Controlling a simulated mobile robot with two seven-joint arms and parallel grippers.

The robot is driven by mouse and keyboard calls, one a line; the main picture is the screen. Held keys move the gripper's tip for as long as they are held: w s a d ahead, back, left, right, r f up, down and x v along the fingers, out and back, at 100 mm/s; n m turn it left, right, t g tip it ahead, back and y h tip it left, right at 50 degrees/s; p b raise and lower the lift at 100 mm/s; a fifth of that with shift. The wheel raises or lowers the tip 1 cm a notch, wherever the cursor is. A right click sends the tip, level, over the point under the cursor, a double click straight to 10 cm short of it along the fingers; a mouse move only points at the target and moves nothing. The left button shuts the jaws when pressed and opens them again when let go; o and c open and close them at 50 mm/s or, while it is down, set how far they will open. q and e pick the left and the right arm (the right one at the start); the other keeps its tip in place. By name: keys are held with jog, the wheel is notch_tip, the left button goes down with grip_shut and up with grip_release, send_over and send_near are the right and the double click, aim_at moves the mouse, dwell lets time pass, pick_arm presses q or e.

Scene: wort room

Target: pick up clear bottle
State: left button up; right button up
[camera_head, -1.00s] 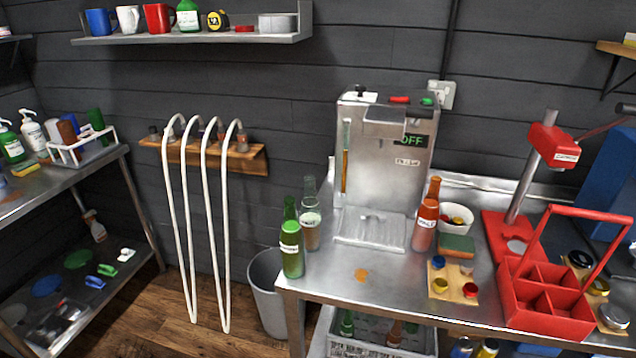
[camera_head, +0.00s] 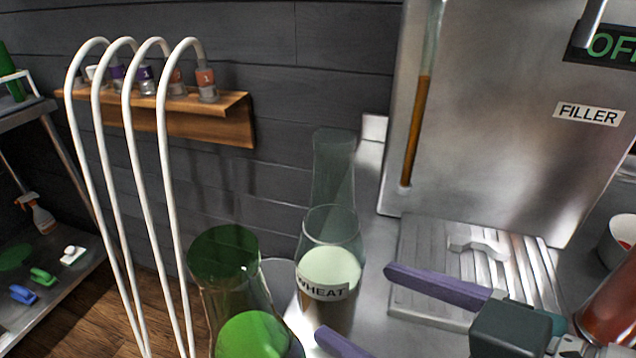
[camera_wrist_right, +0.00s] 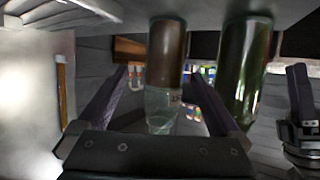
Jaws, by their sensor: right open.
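The clear bottle (camera_head: 332,240) stands upright on the steel bench, with a WHEAT label and brown lower part. It also shows in the right wrist view (camera_wrist_right: 166,55), upside down. My right gripper (camera_head: 354,300) is open, its purple fingers pointing at the bottle from the right. In the right wrist view the bottle appears between the right gripper's fingertips (camera_wrist_right: 160,76); I cannot tell whether they touch it. What looks like my left gripper (camera_wrist_right: 298,100) shows at the right edge of that view; its jaw state is unclear. It is not seen in the head view.
A green bottle (camera_head: 235,285) stands close left of the clear bottle. The steel filler (camera_head: 490,120) and its drip tray (camera_head: 425,250) are behind and right. A brown-red bottle (camera_head: 612,305) is at the right edge. White hoses (camera_head: 125,190) hang at left.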

aim_at(355, 304)
jog(key=x, duration=0.3)
jog(key=shift+a+f, duration=0.15)
jog(key=shift+a, duration=0.15)
jog(key=x, duration=0.5)
jog(key=shift+a+f, duration=0.25)
jog(key=shift+c, duration=0.2)
grip_shut()
